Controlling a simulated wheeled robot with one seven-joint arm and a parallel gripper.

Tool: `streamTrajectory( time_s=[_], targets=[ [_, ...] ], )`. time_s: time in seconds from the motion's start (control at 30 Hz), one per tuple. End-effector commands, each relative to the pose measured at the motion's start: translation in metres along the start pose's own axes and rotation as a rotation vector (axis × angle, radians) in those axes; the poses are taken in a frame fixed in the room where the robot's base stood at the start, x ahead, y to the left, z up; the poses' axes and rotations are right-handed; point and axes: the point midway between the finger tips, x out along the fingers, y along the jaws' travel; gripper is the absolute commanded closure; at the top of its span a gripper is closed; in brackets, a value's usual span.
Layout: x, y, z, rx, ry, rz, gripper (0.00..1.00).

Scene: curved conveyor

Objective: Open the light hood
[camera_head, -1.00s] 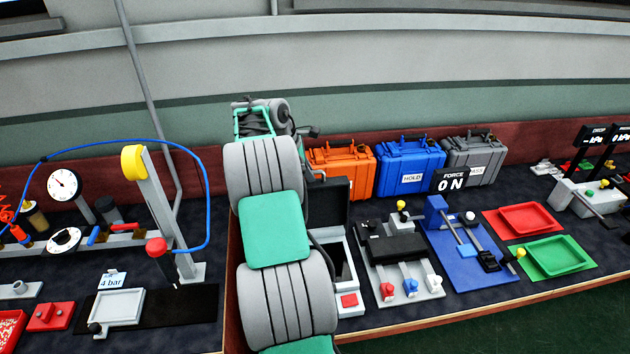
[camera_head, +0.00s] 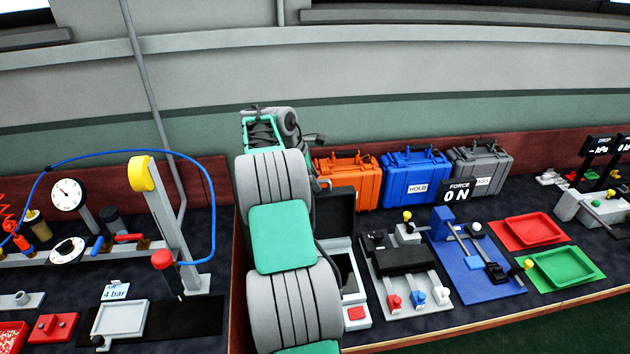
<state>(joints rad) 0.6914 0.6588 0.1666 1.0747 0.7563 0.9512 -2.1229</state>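No part is clearly labelled as the light hood. A white box (camera_head: 357,298) with a red button and a dark opening stands just right of my arm. A black panel (camera_head: 336,213) stands upright at its back, like a raised lid; my arm partly covers both. A black block-shaped cover (camera_head: 404,261) lies across a grey plate to the right, with red, blue and white knobs in front of it. I cannot tell which of these is the hood. My grey and green arm rises in the middle. My gripper is not visible, so its state and contact are hidden.
Orange (camera_head: 347,180), blue (camera_head: 414,180) and grey (camera_head: 480,168) cases line the back wall. A blue fixture (camera_head: 490,285), a red tray (camera_head: 531,232) and a green tray (camera_head: 566,268) are right. A yellow-topped post (camera_head: 165,225) with a blue hose stands left of my arm.

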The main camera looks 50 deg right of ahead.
Motion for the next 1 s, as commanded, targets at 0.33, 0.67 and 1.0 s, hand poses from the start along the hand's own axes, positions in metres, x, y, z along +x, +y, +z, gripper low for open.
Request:
streamTrajectory(
  time_s=[0.33, 0.67, 1.0],
  targets=[
    [0.0, -0.001, -0.001, -0.002, 0.002, -0.004, 0.66],
    [-0.02, -0.001, 0.0, 0.001, 0.001, -0.002, 0.66],
    [-0.076, -0.001, 0.002, 0.005, 0.0, -0.002, 0.66]
  ],
)
